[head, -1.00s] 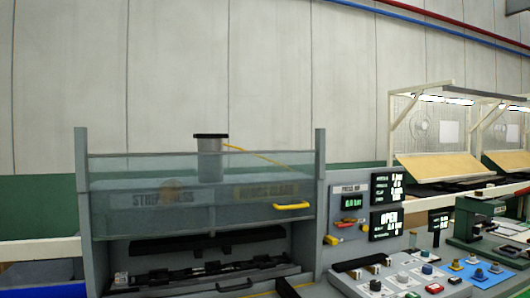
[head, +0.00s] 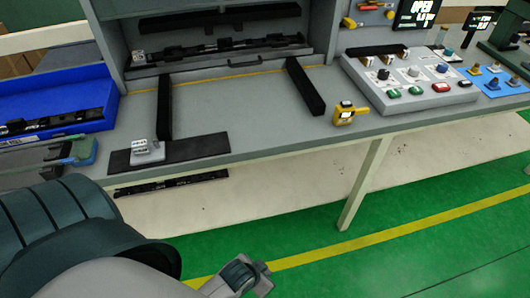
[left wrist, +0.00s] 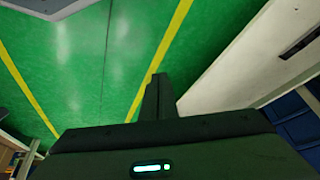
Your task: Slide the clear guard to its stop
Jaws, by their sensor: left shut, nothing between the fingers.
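The clear guard is out of view now; the head view cuts off above the lower part of the press (head: 220,50). Its opening shows a dark rail with small parts and a black bar. My left arm comes in at the lower left of the head view, low in front of the bench. My left gripper (head: 256,278) is at the bottom there, well away from the press. In the left wrist view its fingers (left wrist: 158,82) are together and empty, over green floor. My right gripper is not in view.
The grey bench (head: 240,110) holds two black bars, a dark mat (head: 190,152) with a small labelled block, a yellow device (head: 346,114) and a control box (head: 412,90). A blue tray (head: 50,110) with dark strips stands at left. A display reads OPEN.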

